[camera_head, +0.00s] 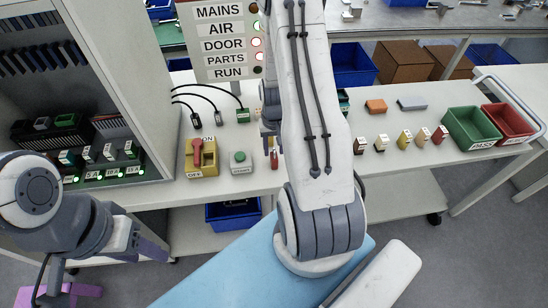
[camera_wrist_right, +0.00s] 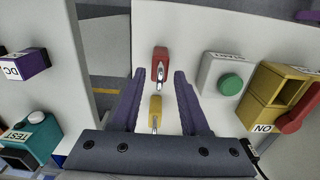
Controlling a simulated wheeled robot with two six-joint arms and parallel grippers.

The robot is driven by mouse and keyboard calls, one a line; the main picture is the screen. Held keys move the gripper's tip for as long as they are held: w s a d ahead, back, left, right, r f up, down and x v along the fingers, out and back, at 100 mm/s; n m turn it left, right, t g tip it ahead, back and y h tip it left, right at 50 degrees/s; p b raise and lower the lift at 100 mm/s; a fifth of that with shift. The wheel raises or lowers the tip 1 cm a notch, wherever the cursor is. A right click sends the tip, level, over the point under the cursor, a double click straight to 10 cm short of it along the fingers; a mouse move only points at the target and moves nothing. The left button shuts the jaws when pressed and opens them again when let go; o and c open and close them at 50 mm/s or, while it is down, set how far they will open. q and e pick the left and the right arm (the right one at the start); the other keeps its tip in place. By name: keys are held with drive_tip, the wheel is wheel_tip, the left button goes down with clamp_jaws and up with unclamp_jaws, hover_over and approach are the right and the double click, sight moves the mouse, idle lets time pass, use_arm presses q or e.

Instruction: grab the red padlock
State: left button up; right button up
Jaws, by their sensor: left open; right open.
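The red padlock (camera_wrist_right: 160,66) stands on the white bench with its metal shackle facing my right wrist camera. It also shows small in the head view (camera_head: 274,160), beside my right arm. My right gripper (camera_wrist_right: 160,78) is open, its two purple fingers apart on either side of the padlock's line; whether they reach its depth I cannot tell. A yellow padlock (camera_wrist_right: 155,112) lies closer to the gripper's palm, between the fingers in the picture. My left gripper (camera_head: 152,248) is open and empty at the lower left, in front of the bench.
A green button box (camera_wrist_right: 224,78) and a yellow switch box with a red handle (camera_wrist_right: 275,95) stand right of the red padlock in the wrist view. A teal TEST box (camera_wrist_right: 32,138) is at left. Green (camera_head: 470,128) and red (camera_head: 507,122) bins stand at the bench's right.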

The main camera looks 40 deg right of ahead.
drive_tip(key=shift+f, duration=0.15)
clamp_jaws()
idle(1.4)
